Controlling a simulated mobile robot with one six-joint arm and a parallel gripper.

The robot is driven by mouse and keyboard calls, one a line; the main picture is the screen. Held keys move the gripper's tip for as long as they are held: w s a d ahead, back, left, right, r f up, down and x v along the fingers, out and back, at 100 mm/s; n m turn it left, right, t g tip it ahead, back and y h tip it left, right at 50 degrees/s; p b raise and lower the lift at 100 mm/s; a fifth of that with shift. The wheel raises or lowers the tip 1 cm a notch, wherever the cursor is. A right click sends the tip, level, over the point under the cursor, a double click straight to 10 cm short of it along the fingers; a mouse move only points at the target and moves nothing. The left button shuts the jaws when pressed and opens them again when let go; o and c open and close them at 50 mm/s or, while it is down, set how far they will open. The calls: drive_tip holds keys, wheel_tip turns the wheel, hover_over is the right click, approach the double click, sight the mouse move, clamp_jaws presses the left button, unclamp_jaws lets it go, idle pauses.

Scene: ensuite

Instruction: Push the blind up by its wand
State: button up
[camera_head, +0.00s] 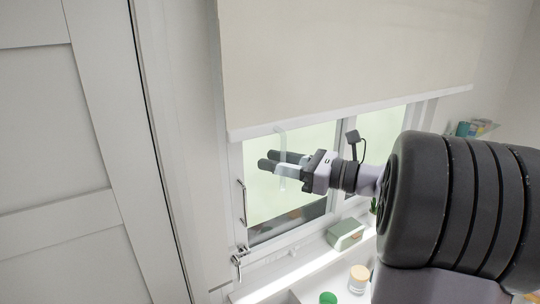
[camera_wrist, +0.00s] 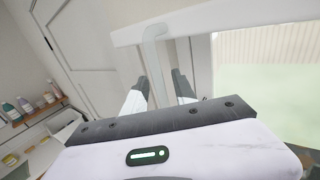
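The roller blind (camera_head: 350,55) is a cream sheet partly lowered over the window, with a pale bottom bar (camera_head: 330,121). A translucent wand (camera_head: 281,160) hangs from the left part of that bar. My gripper (camera_head: 268,160) is level with the wand, below the bar, its dark fingertips pointing left. In the wrist view the wand (camera_wrist: 154,58) comes down from the bar (camera_wrist: 220,22) between my two fingers (camera_wrist: 158,90). The fingers look apart, with gaps beside the wand; whether either touches it I cannot tell.
A white panelled door (camera_head: 50,150) stands at the left. A window handle (camera_head: 242,203) and a latch (camera_head: 238,262) are left of my gripper. A green-and-white box (camera_head: 345,234), a lidded jar (camera_head: 358,279) and a green-topped item (camera_head: 327,298) sit below. Bottles (camera_wrist: 25,104) line a shelf.

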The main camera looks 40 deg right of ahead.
drive_tip(key=shift+w+a+f, duration=0.1)
drive_tip(key=shift+w+a, duration=0.15)
drive_tip(key=shift+w, duration=0.45)
drive_tip(key=shift+s, duration=0.1)
clamp_jaws()
idle(0.8)
